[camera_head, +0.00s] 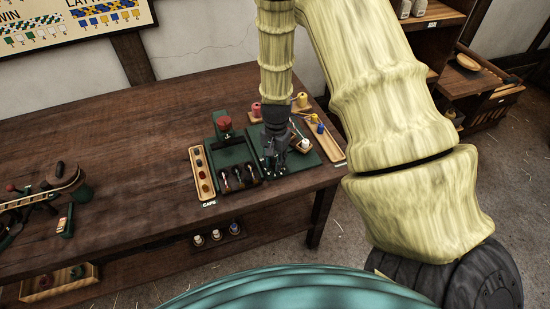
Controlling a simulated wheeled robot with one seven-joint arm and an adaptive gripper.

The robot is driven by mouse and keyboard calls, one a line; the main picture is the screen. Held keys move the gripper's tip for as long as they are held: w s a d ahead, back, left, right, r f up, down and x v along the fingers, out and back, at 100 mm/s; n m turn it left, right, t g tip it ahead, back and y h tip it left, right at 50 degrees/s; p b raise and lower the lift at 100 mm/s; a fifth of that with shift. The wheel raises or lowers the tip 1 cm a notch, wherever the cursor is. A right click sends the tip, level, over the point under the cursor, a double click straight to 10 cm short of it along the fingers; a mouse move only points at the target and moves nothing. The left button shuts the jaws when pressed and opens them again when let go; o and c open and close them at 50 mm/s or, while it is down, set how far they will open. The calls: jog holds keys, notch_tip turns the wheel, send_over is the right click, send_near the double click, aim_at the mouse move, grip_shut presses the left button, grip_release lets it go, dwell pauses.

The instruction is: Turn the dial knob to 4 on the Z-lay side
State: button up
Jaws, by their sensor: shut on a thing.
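My gripper (276,164) points down over the green board (310,158) near the table's front right. Its fingers are shut on what appears to be the dial knob, which they hide. The numbers on the dial and the Z-lay marking are too small or covered, so I cannot tell the setting. A green device with a red top (223,124) stands just left of my gripper.
A wooden tray of caps (197,158) lies left of the board. Several dark hooks stand along its front edge. A pink spool (256,110), a yellow spool (301,99) and another tray (333,151) are behind and right. The table's middle is clear.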

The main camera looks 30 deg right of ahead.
aim_at(276, 161)
jog(key=m, duration=0.2)
jog(key=m+p, duration=0.1)
jog(key=m, duration=0.2)
jog(key=shift+w+d+r, duration=0.1)
jog(key=shift+w+d, duration=0.05)
jog(key=shift+m, duration=0.4)
jog(key=o, duration=0.9)
jog(key=shift+o, duration=0.7)
notch_tip(276, 161, up, 12)
jog(key=shift+s, duration=0.2)
